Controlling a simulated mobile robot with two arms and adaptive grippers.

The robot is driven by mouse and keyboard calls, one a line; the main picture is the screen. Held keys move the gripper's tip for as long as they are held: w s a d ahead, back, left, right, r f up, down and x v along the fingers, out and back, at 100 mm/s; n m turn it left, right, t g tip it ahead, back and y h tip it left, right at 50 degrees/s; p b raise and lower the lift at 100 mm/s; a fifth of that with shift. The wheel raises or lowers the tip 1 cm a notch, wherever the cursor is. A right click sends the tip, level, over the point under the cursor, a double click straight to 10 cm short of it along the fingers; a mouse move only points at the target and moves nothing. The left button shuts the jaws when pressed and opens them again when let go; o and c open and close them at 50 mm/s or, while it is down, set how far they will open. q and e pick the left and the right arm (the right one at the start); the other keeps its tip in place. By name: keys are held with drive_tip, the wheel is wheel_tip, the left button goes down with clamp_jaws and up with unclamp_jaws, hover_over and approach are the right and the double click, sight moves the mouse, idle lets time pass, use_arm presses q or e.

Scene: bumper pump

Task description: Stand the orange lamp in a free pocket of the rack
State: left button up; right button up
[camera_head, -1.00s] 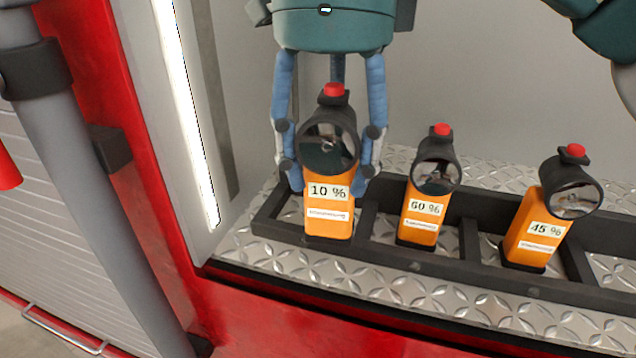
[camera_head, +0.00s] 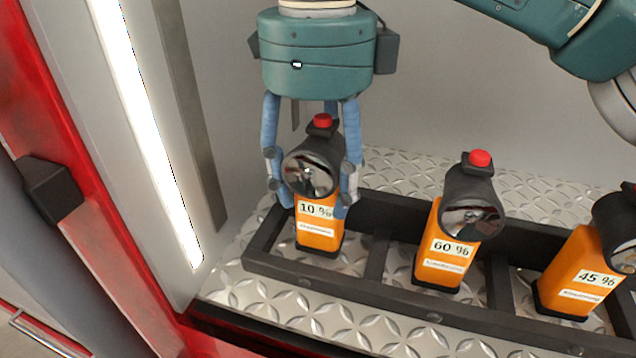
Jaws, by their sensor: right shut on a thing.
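The orange lamp (camera_head: 319,230) held by my right gripper has a black head, a red top button and a "10 %" label. It is upright in the left-end pocket of the black rack (camera_head: 375,303). My right gripper (camera_head: 313,203) reaches down from above, with its blue fingers on both sides of the lamp, shut on it. Whether the lamp's base rests on the pocket floor I cannot tell. Two more orange lamps, labelled "60 %" (camera_head: 440,262) and "45 %" (camera_head: 580,285), stand in pockets to the right. My left gripper is not in view.
The rack sits on a silver tread-plate floor (camera_head: 400,178) inside a compartment. A bright light strip (camera_head: 150,130) and a red frame (camera_head: 60,120) are on the left. A grey wall (camera_head: 430,90) closes the back.

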drive_tip(key=shift+s+f, duration=0.1)
drive_tip(key=shift+f, duration=0.35)
drive_tip(key=o, duration=1.7)
drive_tip(key=shift+s+f, duration=0.1)
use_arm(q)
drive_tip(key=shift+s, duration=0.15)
